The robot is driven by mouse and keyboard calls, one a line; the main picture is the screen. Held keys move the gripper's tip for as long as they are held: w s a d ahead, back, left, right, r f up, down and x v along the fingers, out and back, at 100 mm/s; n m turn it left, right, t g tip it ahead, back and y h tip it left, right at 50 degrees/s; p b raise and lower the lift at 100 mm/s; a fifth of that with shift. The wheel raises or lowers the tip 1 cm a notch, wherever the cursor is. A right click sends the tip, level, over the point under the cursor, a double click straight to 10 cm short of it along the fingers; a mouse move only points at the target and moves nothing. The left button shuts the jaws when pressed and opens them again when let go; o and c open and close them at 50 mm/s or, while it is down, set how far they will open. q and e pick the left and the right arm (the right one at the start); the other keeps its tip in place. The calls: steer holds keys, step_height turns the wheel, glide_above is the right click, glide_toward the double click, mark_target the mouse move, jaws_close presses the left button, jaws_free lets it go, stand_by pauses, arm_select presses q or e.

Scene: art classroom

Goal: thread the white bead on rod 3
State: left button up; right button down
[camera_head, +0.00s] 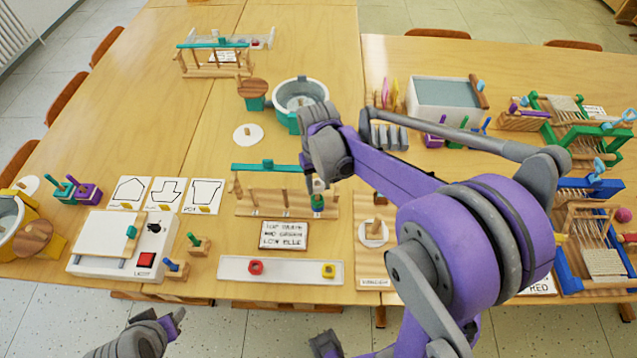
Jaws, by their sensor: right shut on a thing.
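The wooden bead rack (286,207) stands mid-table, with a teal bar along its top and short upright rods. A green bead (317,203) sits on a rod at its right end. My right gripper (318,184) points down over that right end, just above the green bead. It is shut on a small pale thing, mostly hidden by the fingers, which looks like the white bead. Rod numbers cannot be read. My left gripper (172,322) is low at the bottom left, away from the table; its jaws are unclear.
A white tray (290,271) in front of the rack holds a red bead (255,267) and a yellow bead (328,270). A lettered card (284,235) lies between. A light box (122,243) stands left, a round basin (300,97) behind, and a wooden board with a peg (375,255) right.

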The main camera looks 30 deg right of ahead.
steer(key=shift+f, duration=0.1)
steer(key=shift+f+b, duration=0.4)
steer(key=shift+f, duration=0.1)
steer(key=shift+f+b, duration=0.4)
steer(key=shift+f, duration=0.1)
stand_by(1.0)
stand_by(0.3)
steer(key=shift+c, duration=1.8)
jaws_free()
steer(key=shift+r, duration=0.1)
step_height(320, 180, up, 11)
steer(key=shift+p, duration=0.45)
steer(key=shift+w, duration=0.1)
